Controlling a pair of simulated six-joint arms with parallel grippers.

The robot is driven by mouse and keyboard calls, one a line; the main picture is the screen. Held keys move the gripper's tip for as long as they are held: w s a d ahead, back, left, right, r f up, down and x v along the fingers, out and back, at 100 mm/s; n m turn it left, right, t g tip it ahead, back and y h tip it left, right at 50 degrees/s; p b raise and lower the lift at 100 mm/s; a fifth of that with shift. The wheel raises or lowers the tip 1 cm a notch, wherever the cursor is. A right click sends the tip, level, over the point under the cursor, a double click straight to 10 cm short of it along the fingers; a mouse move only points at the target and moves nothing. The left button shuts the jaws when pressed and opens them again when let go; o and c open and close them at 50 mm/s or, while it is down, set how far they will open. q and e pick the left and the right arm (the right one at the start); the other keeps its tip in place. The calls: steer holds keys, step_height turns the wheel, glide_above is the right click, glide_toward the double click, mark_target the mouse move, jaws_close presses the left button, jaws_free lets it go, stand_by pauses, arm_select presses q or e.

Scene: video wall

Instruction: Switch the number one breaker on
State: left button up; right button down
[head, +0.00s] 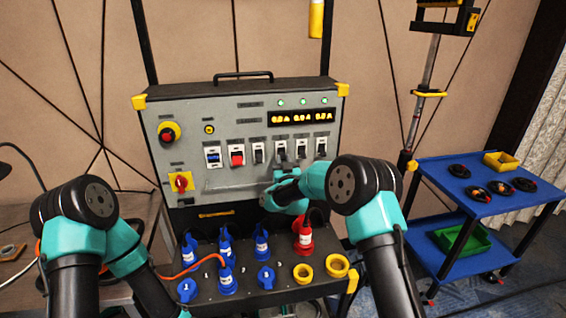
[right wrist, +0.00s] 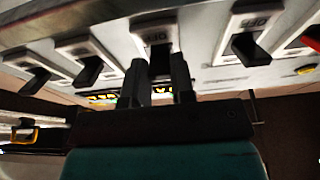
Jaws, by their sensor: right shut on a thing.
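A grey control panel (head: 185,110) carries a row of breakers. From the left there is a blue-marked one (head: 213,157), a red one (head: 237,156), then several with black levers. My right gripper (head: 281,161) is at the second black-lever breaker from the left. In the right wrist view the gripper (right wrist: 160,75) is shut, its fingers on either side of the lever of that breaker (right wrist: 155,32).
A horizontal bar (head: 225,187) runs below the breakers. Blue plugs (head: 226,280) and a red plug (head: 304,238) stand on the ledge below. A red knob on a yellow plate (head: 181,182) is at the panel's left. A blue cart (head: 455,180) stands at right.

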steer(key=r+g, duration=0.1)
steer(key=g, duration=0.2)
steer(key=shift+s+r, duration=0.15)
steer(key=shift+r, duration=0.05)
steer(key=shift+r+g+h, duration=0.3)
steer(key=shift+r+g, duration=0.1)
steer(key=shift+g, duration=0.8)
steer(key=shift+r+g, duration=0.15)
steer(key=shift+g, duration=0.25)
steer(key=c, duration=1)
jaws_free()
steer(key=shift+o, duration=0.2)
steer(key=shift+s, duration=0.15)
steer(key=v, duration=1.7)
